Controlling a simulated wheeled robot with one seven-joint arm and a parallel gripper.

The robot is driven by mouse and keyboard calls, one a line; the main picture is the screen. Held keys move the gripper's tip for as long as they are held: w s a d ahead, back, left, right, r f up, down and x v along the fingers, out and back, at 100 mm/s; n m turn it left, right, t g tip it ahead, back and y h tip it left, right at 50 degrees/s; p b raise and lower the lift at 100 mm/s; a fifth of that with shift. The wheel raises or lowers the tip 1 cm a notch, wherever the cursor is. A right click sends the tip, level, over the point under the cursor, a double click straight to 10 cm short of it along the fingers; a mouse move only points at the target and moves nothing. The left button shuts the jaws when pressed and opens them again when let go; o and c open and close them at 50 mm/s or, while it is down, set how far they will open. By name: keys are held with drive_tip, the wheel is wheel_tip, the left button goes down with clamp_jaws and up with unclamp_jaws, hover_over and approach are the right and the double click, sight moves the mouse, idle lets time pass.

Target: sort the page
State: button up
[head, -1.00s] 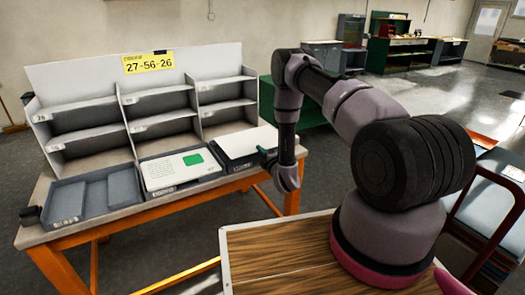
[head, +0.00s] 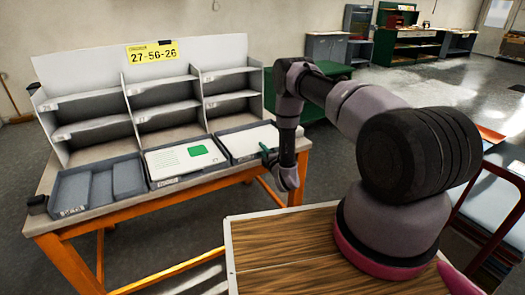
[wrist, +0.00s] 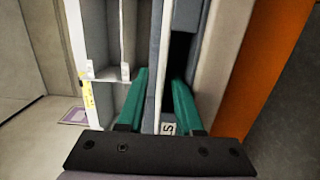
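A white page with a green patch (head: 185,158) lies in the middle tray (head: 155,184) at the front of the table. The right tray (head: 233,159) holds plain white paper. The left tray (head: 70,192) shows a grey floor with a raised divider and no page. My gripper (head: 268,156) hangs by the right tray's front right part. A tray edge with a small label shows behind and between the fingers. Contact with the tray cannot be told.
A grey sorting shelf (head: 163,83) with several compartments stands behind the trays, topped by a yellow sign (head: 153,54) reading 27-56-26. The table has an orange frame (head: 140,220). A green cabinet (head: 307,108) stands behind my arm.

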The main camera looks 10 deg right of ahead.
drive_tip(key=v, duration=1.1)
drive_tip(key=w+d+r+m+h, duration=0.1)
drive_tip(key=w+d+r+m, duration=0.1)
drive_tip(key=w+r+m, duration=0.3)
drive_tip(key=w+d+r+g+h, duration=0.1)
drive_tip(key=w+d+r, duration=0.15)
drive_tip(key=r, duration=0.55)
drive_tip(key=w+d+r+m+h, duration=0.1)
drive_tip(key=w+r+m, duration=0.25)
drive_tip(key=r, duration=0.25)
wheel_tip(320, 180, up, 18)
drive_tip(key=s+d+m+g+h, duration=0.1)
drive_tip(key=s+d+m+g, duration=0.15)
drive_tip(key=m, duration=0.35)
drive_tip(key=s+a+r+m+g, duration=0.1)
drive_tip(key=s+r+m+g, duration=0.4)
drive_tip(key=s+r, duration=1.05)
drive_tip(key=s+a+m+g+y, duration=0.2)
drive_tip(key=s+m, duration=0.3)
drive_tip(key=s, duration=1.8)
drive_tip(key=shift+s+a+r, duration=0.25)
drive_tip(key=shift+a+r, duration=0.2)
drive_tip(key=shift+a, duration=0.2)
